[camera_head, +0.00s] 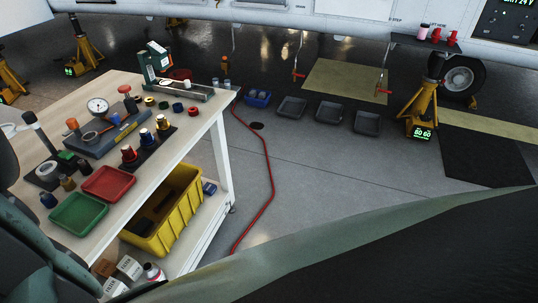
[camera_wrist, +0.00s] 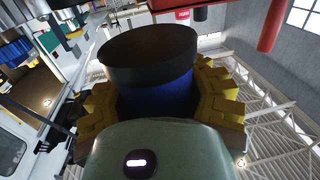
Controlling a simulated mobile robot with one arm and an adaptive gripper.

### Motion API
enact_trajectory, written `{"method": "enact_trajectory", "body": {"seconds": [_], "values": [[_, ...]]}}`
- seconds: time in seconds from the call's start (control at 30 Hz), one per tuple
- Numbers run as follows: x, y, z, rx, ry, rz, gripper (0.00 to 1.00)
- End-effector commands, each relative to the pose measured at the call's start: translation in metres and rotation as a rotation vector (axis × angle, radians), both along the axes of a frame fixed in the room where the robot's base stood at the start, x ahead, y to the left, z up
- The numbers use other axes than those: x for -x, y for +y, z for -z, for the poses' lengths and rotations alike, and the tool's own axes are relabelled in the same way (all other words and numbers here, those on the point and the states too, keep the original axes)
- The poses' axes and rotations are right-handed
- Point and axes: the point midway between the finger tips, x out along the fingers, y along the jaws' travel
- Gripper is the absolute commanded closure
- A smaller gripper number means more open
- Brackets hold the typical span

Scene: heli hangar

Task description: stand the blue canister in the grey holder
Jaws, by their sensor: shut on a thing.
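In the wrist view, my gripper (camera_wrist: 159,105) is shut on the blue canister (camera_wrist: 157,97). Its yellow ridged fingers press on both sides. The canister has a wide black top, and its lower part is hidden behind the gripper body. I see neither the gripper nor the held canister clearly in the head view, where my arm fills the lower right. I cannot tell for certain which thing is the grey holder.
The white workbench (camera_head: 207,118) also carries a red tray (camera_head: 108,183), a green tray (camera_head: 78,214) and small coloured caps. A yellow bin (camera_head: 179,226) sits below. A red hose (camera_head: 269,175) crosses the floor, with grey trays (camera_head: 331,112) and a yellow jack (camera_head: 424,103) beyond.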

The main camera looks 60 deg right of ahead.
Motion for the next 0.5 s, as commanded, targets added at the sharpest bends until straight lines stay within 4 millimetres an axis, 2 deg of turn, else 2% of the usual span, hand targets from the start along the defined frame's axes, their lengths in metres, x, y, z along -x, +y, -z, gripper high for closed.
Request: {"method": "enact_trajectory", "body": {"seconds": [0.3,0.5], "values": [[-0.001,-0.001,0.034,0.001,0.0,0.004,1.0],[-0.001,-0.001,0.034,0.0,0.0,0.003,1.0]]}}
